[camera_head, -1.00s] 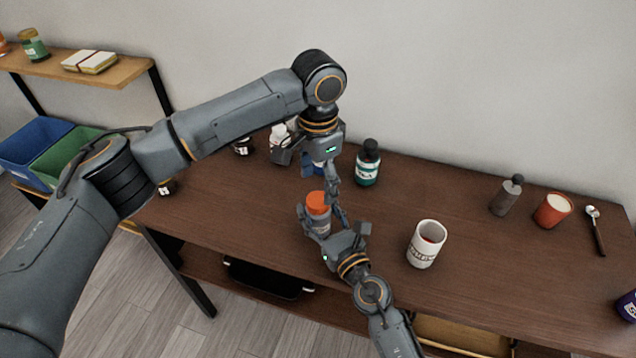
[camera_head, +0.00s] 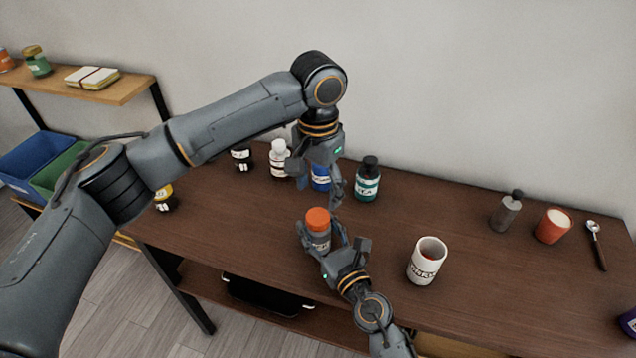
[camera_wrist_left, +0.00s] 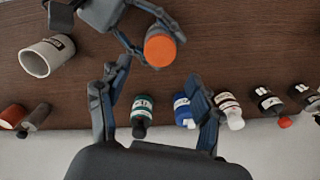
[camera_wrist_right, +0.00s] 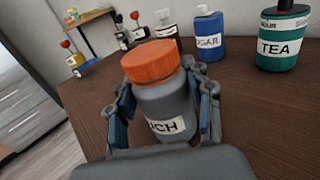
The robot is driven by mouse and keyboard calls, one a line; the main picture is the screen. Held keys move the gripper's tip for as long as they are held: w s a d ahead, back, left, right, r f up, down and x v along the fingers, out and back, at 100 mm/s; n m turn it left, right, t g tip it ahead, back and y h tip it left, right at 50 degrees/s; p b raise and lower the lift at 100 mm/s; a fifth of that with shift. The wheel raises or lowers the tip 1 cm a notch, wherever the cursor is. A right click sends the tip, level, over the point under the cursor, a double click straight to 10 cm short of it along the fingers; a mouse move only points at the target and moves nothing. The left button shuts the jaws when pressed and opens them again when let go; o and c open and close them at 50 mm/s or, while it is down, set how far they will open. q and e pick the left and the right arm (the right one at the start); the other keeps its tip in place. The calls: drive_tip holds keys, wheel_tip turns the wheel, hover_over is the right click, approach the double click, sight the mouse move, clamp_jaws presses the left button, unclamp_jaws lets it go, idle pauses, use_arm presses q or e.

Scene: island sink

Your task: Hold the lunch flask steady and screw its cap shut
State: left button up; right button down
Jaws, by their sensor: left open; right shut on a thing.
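The lunch flask (camera_wrist_right: 168,108) is a grey jar with a white label, partly readable as "CH". Its orange cap (camera_wrist_right: 149,62) sits on top of the body. In the head view the flask (camera_head: 320,240) stands near the middle of the table, cap (camera_head: 317,217) up. My right gripper (camera_head: 322,238) is shut around the flask body below the cap, with a finger on each side. My left gripper (camera_head: 317,184) is open and empty, pointing down behind the flask, apart from the cap. In the left wrist view the cap (camera_wrist_left: 160,48) lies beyond the open fingers.
A white mug (camera_head: 427,262) stands right of the flask. The green tea bottle (camera_head: 366,182), blue sugar bottle (camera_wrist_right: 208,38) and white bottle (camera_head: 279,158) stand behind. A grey bottle (camera_head: 506,211), red cup (camera_head: 552,226) and spoon (camera_head: 596,245) are far right.

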sight(318, 216)
use_arm(q)
drive_tip(key=shift+f, duration=3.6)
drive_tip(key=c, duration=1.2)
drive_tip(key=o, duration=1.4)
drive_tip(key=shift+c, duration=0.2)
drive_tip(key=shift+r, duration=0.1)
wheel_tip(318, 216, up, 12)
